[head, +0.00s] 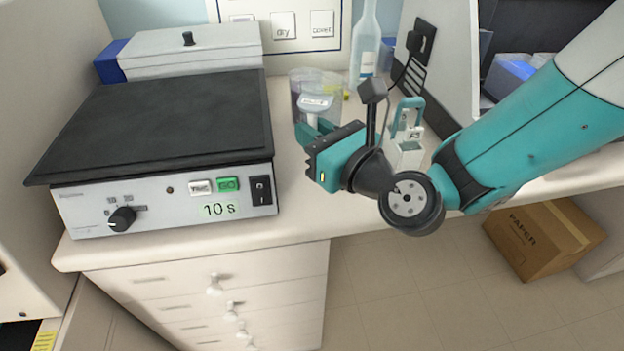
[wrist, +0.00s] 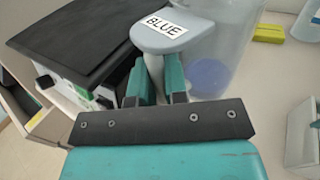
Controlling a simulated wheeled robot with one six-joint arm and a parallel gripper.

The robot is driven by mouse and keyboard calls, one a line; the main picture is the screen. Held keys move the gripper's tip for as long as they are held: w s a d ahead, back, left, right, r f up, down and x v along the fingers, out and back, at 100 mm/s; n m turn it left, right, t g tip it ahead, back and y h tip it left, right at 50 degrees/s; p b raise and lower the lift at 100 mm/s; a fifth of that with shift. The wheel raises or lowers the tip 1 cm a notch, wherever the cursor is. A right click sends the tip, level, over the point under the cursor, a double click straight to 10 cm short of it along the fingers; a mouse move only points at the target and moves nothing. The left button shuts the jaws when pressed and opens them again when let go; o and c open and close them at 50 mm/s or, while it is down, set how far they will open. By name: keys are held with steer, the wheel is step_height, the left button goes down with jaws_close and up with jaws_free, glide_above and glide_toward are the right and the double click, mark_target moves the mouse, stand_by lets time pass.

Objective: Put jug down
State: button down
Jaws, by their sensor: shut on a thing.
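A clear jug (wrist: 225,50) with a grey-blue handle top labelled BLUE (wrist: 165,24) fills the upper middle of the wrist view. A round blue patch shows low inside it. My gripper (wrist: 159,82) is shut on the jug's handle, one teal finger on each side. In the head view the label and handle top (head: 315,102) show just beyond my gripper (head: 318,135), and clear vessel walls overlap behind them. The jug looks roughly upright over the bench; I cannot tell whether its base touches the surface.
A black-topped machine (head: 165,120) marked 10 s stands close on the left. A clear bottle (head: 366,45) stands behind, near the wall. A white rack with a teal handle (head: 405,145) is just right of my gripper. Bare bench (head: 292,190) lies in front, ending at the edge.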

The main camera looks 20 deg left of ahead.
steer(key=shift+f+b, duration=1.7)
steer(key=shift+f, duration=1.25)
steer(key=shift+f, duration=0.15)
steer(key=c, duration=1.1)
jaws_free()
steer(key=shift+c, duration=0.2)
